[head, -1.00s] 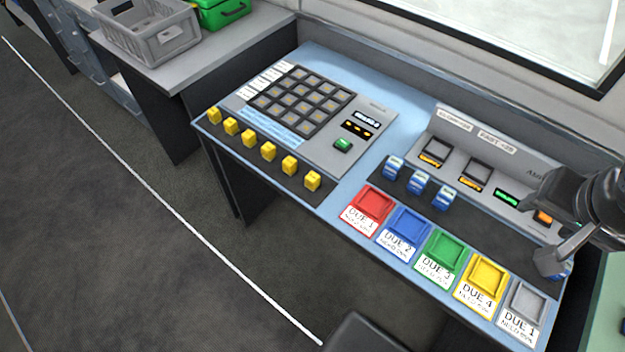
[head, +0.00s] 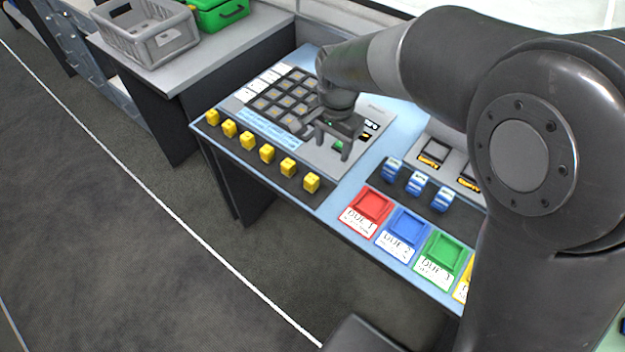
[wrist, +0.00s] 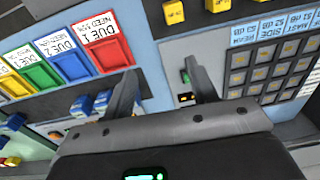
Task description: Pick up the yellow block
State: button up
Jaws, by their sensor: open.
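Several yellow blocks stand in a row on a dark strip along the front edge of the desk; the one nearest my gripper is the right-end yellow block (head: 311,182). In the wrist view a yellow block (wrist: 173,12) shows at the top edge, partly cut off. My gripper (head: 331,150) is open and empty, above the grey panel near the green button, behind and a little right of the row. In the wrist view its two fingers (wrist: 160,85) stand apart with no block between them. Which yellow block is meant cannot be told.
A black button grid (head: 285,98) lies left of my gripper. Blue blocks (head: 416,183) stand right of it. Red (head: 370,204), blue (head: 408,224) and green (head: 443,250) trays line the front edge. A grey crate (head: 150,45) sits on another table at upper left.

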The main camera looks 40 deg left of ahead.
send_near(311, 178)
jog(key=shift+a+f, duration=0.2)
jog(key=shift+a, duration=0.3)
notch_tip(311, 178, down, 5)
jog(key=shift+r, duration=0.15)
jog(key=shift+w+d+f, duration=0.1)
jog(key=shift+d+f, duration=0.1)
jog(key=shift+f, duration=1.3)
jog(key=shift+w+d+f, duration=0.1)
jog(key=shift+d+f, duration=0.1)
jog(key=shift+f, duration=1.35)
jog(key=shift+c, duration=0.2)
jog(key=c, duration=1)
jog(key=shift+c, duration=0.2)
jog(key=shift+r, duration=0.1)
